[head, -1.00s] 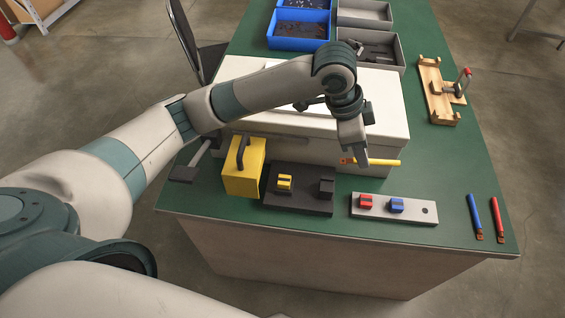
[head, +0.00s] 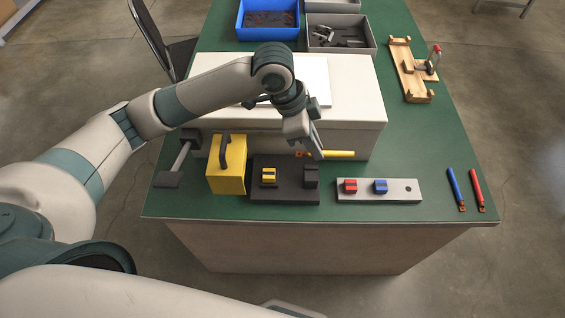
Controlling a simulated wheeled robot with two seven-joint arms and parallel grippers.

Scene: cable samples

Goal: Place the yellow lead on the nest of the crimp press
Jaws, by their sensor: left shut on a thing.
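My left gripper (head: 312,153) is shut on the yellow lead (head: 340,154), a short yellow rod with a copper-coloured terminal at its left end. It holds the lead roughly level above the bench, in front of the white box and beyond the black block. The crimp press has a yellow body (head: 227,172) with a dark handle, and a black base (head: 285,194) to its right. On that base sit a small yellow nest (head: 269,175) and a black block (head: 311,176). The lead is apart from the nest, above and to its right in the picture. My right gripper is out of view.
A grey plate (head: 410,190) with red and blue holders lies right of the press. A blue lead (head: 455,184) and a red lead (head: 476,185) lie near the right edge. The white box (head: 365,108) stands behind; bins and a wooden fixture (head: 408,72) are farther back.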

